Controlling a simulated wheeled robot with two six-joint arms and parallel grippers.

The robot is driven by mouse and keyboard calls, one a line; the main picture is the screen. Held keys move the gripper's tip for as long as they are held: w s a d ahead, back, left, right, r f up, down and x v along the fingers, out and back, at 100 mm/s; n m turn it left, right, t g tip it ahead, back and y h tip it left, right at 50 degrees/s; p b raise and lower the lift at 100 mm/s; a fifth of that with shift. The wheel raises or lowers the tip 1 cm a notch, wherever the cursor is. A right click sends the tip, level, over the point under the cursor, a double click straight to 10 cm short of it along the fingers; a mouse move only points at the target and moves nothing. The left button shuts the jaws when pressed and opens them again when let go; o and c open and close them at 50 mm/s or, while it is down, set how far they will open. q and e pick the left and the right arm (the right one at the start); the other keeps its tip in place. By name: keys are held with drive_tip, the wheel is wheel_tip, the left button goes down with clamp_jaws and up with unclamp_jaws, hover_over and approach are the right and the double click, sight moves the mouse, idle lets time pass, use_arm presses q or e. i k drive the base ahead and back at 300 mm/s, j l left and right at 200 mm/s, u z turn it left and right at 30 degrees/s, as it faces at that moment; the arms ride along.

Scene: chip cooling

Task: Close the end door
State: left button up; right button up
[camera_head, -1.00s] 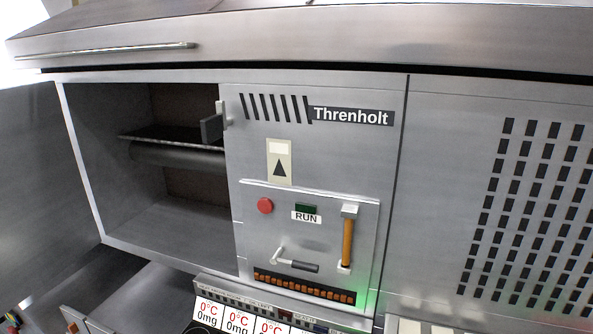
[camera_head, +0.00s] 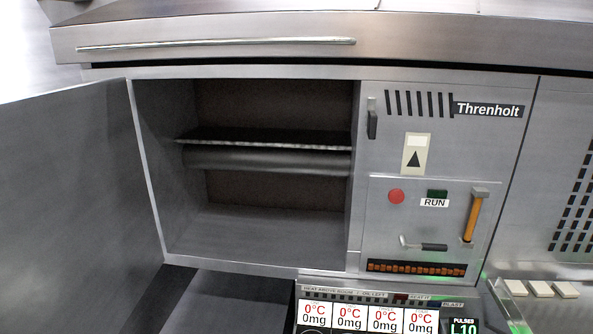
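The end door (camera_head: 75,205) is a large flat grey panel. It stands wide open at the left of the head view, swung out from the left edge of the cabinet opening. The open compartment (camera_head: 275,232) shows a dark back wall, a shelf (camera_head: 262,139) and a grey roller-like cylinder (camera_head: 265,158) under it. A small dark latch piece (camera_head: 372,122) sits on the frame right of the opening. Neither of my grippers is in view.
The Threnholt panel (camera_head: 440,150) right of the opening carries a red button (camera_head: 396,196), an orange-handled lever (camera_head: 474,217) and a small crank (camera_head: 424,245). A display (camera_head: 368,315) stands below. A long bar (camera_head: 215,43) runs along the hood above.

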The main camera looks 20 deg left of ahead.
sight(80, 246)
drive_tip(key=j, duration=0.45)
drive_tip(key=k+j, duration=0.15)
drive_tip(key=j, duration=0.35)
drive_tip(key=j+z, duration=0.1)
drive_tip(key=j, duration=0.35)
drive_tip(key=k+j, duration=0.15)
drive_tip(key=j, duration=0.3)
drive_tip(key=k+j, duration=0.1)
drive_tip(key=j, duration=0.4)
drive_tip(key=k+j+z, duration=0.1)
drive_tip(key=j, duration=0.35)
drive_tip(key=i+j, duration=0.1)
drive_tip(key=j, duration=0.25)
drive_tip(key=i+j, duration=0.1)
drive_tip(key=j, duration=0.25)
drive_tip(key=i+j, duration=0.1)
drive_tip(key=j, duration=0.25)
drive_tip(key=k+j+z, duration=0.2)
drive_tip(key=z, duration=0.9)
